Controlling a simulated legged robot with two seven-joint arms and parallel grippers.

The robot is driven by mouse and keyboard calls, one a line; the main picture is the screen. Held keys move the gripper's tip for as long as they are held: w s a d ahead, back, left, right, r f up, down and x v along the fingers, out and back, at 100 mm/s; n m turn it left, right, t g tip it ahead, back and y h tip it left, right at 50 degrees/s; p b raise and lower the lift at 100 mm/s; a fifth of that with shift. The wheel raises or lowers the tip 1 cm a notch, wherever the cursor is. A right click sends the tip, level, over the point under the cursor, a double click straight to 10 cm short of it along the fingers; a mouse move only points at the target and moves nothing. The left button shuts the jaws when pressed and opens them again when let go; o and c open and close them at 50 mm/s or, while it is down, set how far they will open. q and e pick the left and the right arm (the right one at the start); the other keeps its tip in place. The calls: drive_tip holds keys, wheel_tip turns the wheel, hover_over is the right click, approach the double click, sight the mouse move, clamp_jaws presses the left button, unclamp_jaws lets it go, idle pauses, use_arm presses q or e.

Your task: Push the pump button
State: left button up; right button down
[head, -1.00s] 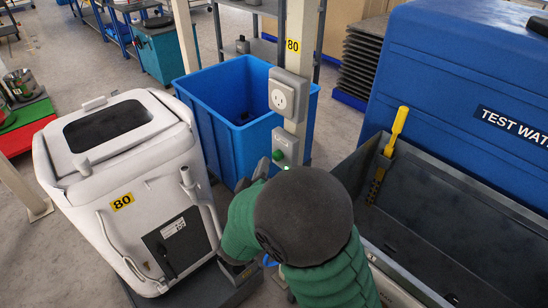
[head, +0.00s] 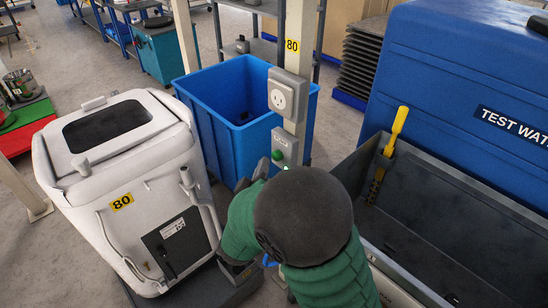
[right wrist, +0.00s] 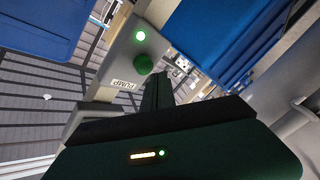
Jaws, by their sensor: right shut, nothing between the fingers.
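In the head view the button (head: 278,155) shows on the grey box (head: 285,145) fixed to the post. My right gripper (head: 262,168) is shut and empty, close to the lower left of the box. In the right wrist view its dark fingers (right wrist: 158,90) are beside the button. I cannot tell whether they touch it. My left gripper is not in view.
A power socket (head: 284,97) sits above the box on the cream post. A blue bin (head: 215,130) stands behind. A white wheeled machine (head: 95,195) is left. A grey trough with a yellow-handled tool (head: 399,125) and a blue test water tank (head: 450,75) are right.

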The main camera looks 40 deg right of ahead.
idle(0.7)
drive_tip(key=shift+d+p, duration=0.35)
drive_tip(key=shift+d, duration=0.1)
drive_tip(key=shift+d+r, duration=0.1)
drive_tip(key=shift+d, duration=0.4)
idle(0.5)
drive_tip(key=shift+a, duration=0.15)
drive_tip(key=shift+a+p, duration=0.6)
drive_tip(key=shift+a, duration=0.2)
